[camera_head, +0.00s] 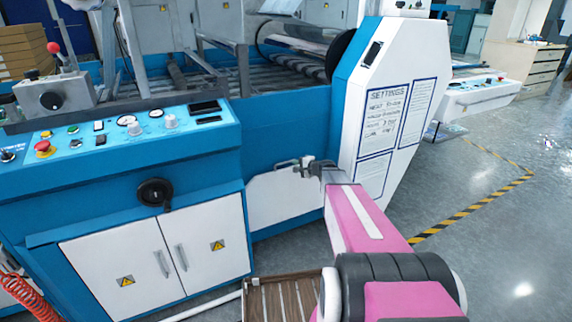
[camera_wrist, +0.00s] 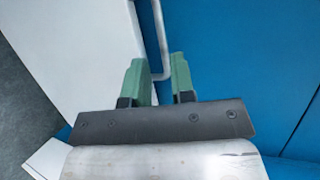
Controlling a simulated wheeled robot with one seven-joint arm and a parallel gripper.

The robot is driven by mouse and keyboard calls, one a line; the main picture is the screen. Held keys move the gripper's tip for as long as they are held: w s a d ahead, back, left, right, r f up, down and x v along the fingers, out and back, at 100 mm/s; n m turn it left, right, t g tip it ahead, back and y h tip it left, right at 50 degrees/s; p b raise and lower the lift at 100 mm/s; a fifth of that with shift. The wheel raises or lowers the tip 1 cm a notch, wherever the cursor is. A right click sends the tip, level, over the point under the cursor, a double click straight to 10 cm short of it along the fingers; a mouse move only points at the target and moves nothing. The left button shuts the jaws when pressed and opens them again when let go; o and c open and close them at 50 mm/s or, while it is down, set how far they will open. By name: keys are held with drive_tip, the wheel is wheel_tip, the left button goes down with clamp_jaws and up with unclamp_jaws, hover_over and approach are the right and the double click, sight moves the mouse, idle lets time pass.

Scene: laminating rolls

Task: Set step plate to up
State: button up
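The likely step plate is a brown slatted board (camera_head: 285,298) in a light frame, lying low on the floor side at the bottom of the head view; my arm hides its right part. My gripper (camera_head: 284,164) is away from it, up beside the white panel (camera_head: 285,200) on the machine's blue side. In the wrist view, the two green fingers of my gripper (camera_wrist: 160,72) stand apart. A bent grey metal rod (camera_wrist: 160,35) comes down from the top and bends in the gap between the fingertips. I cannot tell whether the fingers touch it.
A blue control cabinet (camera_head: 197,247) with a black handwheel (camera_head: 155,192) stands at the left. The white settings housing (camera_head: 390,115) rises right beside my gripper. A white pipe (camera_head: 210,305) runs along the floor. Grey floor (camera_head: 500,240) at the right is open.

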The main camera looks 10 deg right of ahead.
sight(284, 163)
drive_tip(key=x, duration=0.8)
drive_tip(key=shift+s+f, duration=0.1)
